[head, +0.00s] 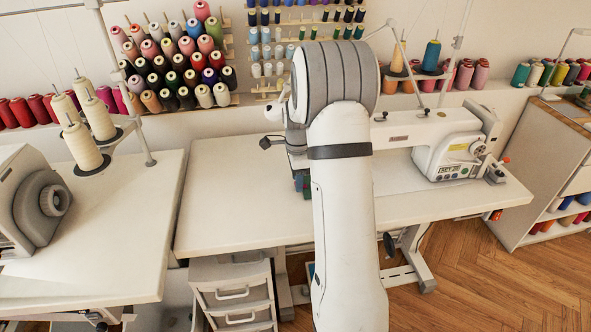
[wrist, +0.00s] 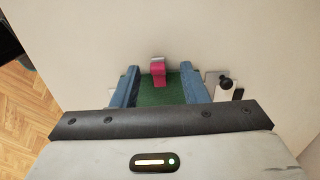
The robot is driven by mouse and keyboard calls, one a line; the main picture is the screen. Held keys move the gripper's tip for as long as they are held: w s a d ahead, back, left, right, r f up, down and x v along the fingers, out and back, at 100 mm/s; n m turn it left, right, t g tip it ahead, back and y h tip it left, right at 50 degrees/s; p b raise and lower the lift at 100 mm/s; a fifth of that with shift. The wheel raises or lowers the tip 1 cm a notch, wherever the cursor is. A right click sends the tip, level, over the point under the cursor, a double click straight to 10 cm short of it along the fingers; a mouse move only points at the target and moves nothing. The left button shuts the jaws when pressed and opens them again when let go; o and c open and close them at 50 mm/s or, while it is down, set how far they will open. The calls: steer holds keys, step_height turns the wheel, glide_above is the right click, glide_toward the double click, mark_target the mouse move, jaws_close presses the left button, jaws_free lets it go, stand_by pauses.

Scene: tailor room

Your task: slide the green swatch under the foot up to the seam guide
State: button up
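The green swatch (wrist: 160,93) lies flat on the white table in the wrist view, between the two blue fingers of my gripper (wrist: 160,72). The fingers stand wide apart, and I cannot tell whether they touch the swatch. A magenta block (wrist: 158,73) with a pale top sits at the swatch's far edge; I cannot tell whether it is the seam guide or the foot. In the head view my arm hides most of the work spot; a bit of blue and green shows left of the arm. The sewing machine (head: 448,150) stands on the table.
In the wrist view a metal plate with a black knob (wrist: 225,84) lies right of the fingers. The white table (head: 225,210) is clear on its left. Thread racks (head: 180,65) line the back. Drawers (head: 235,295) stand below the table's left part.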

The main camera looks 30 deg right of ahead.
steer(key=shift+f, duration=0.35)
steer(key=shift+c, duration=0.4)
jaws_close()
